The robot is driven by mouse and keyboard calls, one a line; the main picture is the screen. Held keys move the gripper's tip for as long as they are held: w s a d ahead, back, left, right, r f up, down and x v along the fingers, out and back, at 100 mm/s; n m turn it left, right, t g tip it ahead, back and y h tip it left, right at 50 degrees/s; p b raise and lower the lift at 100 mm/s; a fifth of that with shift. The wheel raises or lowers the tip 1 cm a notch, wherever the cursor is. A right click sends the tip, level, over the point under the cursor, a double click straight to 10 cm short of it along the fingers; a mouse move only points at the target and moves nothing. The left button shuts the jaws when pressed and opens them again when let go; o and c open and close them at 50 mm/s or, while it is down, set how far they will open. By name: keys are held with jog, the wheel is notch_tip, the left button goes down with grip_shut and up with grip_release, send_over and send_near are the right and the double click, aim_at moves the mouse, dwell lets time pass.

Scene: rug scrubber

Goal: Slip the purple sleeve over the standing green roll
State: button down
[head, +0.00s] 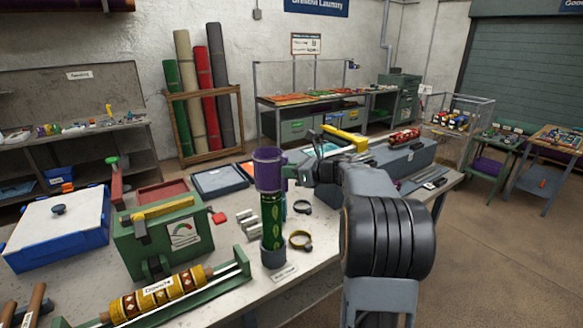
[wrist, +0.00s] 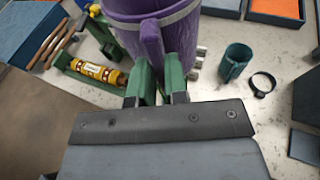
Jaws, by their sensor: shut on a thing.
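The purple sleeve (head: 270,170) is upright in the head view, its lower edge at the upper end of the green roll (head: 271,212). The patterned roll stands in a grey holder (head: 273,252) on the bench. The sleeve hides the roll's top, so I cannot tell whether it is around the roll or just above it. My gripper (head: 299,172) comes from the right. In the wrist view its green fingers (wrist: 160,82) are shut on a tab of the purple sleeve (wrist: 185,35). The roll is hidden there.
A green gauge box (head: 160,240) and a cradle with a yellow roll (head: 157,297) stand left on the bench. A grey toolbox (head: 400,160) stands behind.

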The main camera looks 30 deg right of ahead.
notch_tip(320, 180, down, 12)
jog(key=b, duration=0.4)
jog(key=shift+f+b, duration=0.15)
jog(key=shift+b, duration=0.15)
notch_tip(320, 180, down, 12)
jog(key=b, duration=1.5)
jog(key=shift+f+b, duration=0.1)
jog(key=shift+b, duration=0.2)
jog(key=c, duration=1.1)
grip_release()
jog(key=shift+o, duration=0.2)
jog(key=shift+d, duration=0.1)
